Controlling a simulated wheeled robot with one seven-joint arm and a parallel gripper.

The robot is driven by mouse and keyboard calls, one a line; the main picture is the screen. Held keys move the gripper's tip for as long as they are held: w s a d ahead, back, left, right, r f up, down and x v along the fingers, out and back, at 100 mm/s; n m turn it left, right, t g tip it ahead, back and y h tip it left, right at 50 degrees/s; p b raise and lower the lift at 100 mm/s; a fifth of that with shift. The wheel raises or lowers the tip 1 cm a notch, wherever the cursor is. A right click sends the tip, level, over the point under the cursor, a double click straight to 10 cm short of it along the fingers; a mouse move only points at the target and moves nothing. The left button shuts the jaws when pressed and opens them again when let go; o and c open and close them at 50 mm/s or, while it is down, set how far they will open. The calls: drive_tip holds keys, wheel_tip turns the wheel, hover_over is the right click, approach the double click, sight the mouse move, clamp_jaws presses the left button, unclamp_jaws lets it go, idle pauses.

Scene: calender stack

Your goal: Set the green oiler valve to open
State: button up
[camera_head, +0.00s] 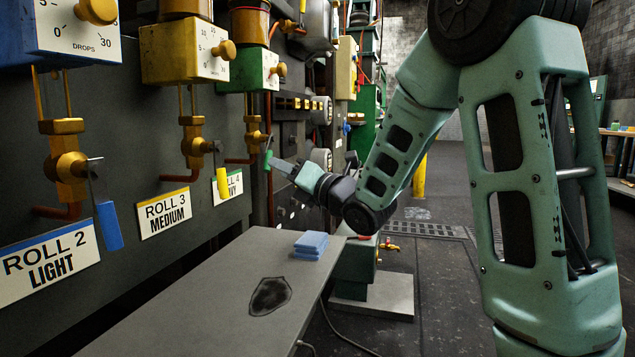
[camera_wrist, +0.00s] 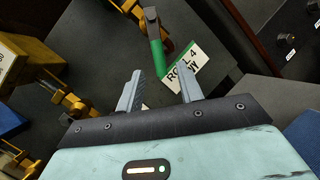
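The green oiler (camera_head: 254,69) is a green box with a white face and yellow knob on the machine wall. Below it is a brass valve (camera_head: 254,138). Its green-sleeved handle (camera_head: 268,160) hangs downward, and shows in the wrist view (camera_wrist: 158,58) above the ROLL 4 plate (camera_wrist: 184,76). My gripper (camera_head: 275,164) is close beside the handle. In the wrist view my gripper (camera_wrist: 160,76) is open, with the handle's lower end appearing between the fingertips. I cannot tell whether they touch.
Neighbouring valves have a yellow handle (camera_head: 223,183) and a blue handle (camera_head: 109,225), both hanging down. A grey table (camera_head: 200,290) below holds folded blue cloths (camera_head: 311,243) and a dark stain. Gauges and a panel (camera_head: 300,103) sit just right of the green oiler.

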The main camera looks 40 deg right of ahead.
drive_tip(key=b+v, duration=0.4)
drive_tip(key=v, duration=0.6)
drive_tip(key=shift+b, duration=0.4)
